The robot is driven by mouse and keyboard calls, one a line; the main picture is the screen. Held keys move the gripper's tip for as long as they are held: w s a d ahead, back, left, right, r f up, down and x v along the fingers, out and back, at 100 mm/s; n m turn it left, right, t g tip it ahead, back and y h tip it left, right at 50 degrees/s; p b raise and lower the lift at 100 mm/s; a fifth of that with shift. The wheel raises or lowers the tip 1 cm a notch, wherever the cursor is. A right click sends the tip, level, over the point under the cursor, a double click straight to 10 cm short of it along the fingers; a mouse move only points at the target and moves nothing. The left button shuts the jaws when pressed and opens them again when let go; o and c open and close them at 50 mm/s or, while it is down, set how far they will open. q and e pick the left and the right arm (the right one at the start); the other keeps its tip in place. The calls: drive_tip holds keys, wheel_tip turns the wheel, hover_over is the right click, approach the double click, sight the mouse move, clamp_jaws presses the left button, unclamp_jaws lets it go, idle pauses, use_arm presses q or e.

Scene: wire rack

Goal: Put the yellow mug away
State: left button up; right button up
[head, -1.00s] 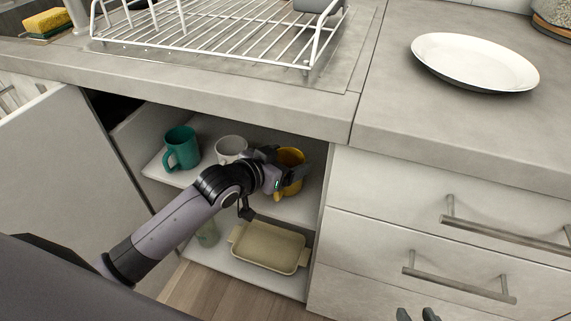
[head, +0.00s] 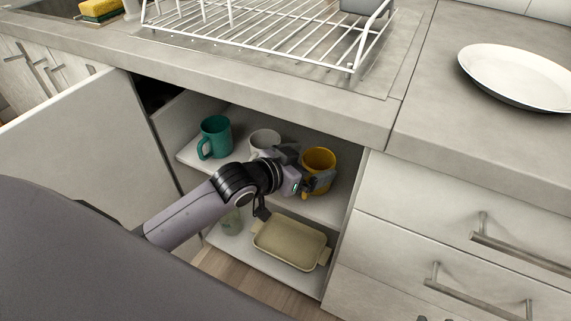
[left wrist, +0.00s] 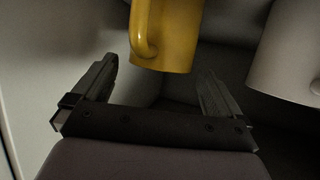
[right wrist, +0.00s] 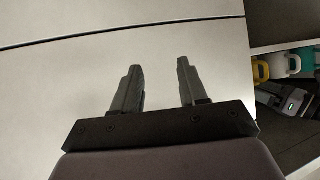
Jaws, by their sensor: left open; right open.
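The yellow mug (head: 319,160) stands upright on the upper shelf (head: 322,212) inside the open cabinet, at the right end beside the white mug. My left gripper (head: 313,180) is in the cabinet just in front of it. In the left wrist view the yellow mug (left wrist: 168,38) is beyond the open, empty fingers (left wrist: 158,85), its handle facing the gripper; no finger visibly holds it. My right gripper (right wrist: 158,82) is open and empty in front of a pale drawer front. The yellow mug also shows at the right of that view (right wrist: 260,71).
A white mug (head: 265,141) and a teal mug (head: 214,138) share the upper shelf. A beige baking dish (head: 290,245) sits on the lower shelf. The open cabinet door (head: 80,150) is at left. A plate (head: 520,75) and wire rack (head: 285,45) are on the counter above.

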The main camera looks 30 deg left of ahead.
use_arm(q)
drive_tip(key=p+v, duration=0.2)
drive_tip(key=v, duration=0.5)
drive_tip(key=s+d+f+n+g+y, duration=0.1)
drive_tip(key=s+f+n+g+y, duration=0.15)
drive_tip(key=s+f, duration=1.1)
wheel_tip(320, 180, up, 16)
drive_tip(key=s+a+p, duration=0.2)
drive_tip(key=p, duration=1.7)
drive_tip(key=shift+y, duration=0.45)
use_arm(e)
drive_tip(key=s+d+r, duration=0.1)
drive_tip(key=d+r, duration=0.1)
drive_tip(key=r, duration=0.5)
drive_tip(key=s+d+r+h, duration=0.1)
drive_tip(key=d+r, duration=0.1)
drive_tip(key=r, duration=0.5)
drive_tip(key=shift+s+m+g, duration=0.3)
drive_tip(key=shift+s+m, duration=0.1)
use_arm(q)
drive_tip(key=shift+f, duration=0.1)
use_arm(e)
drive_tip(key=shift+a, duration=0.1)
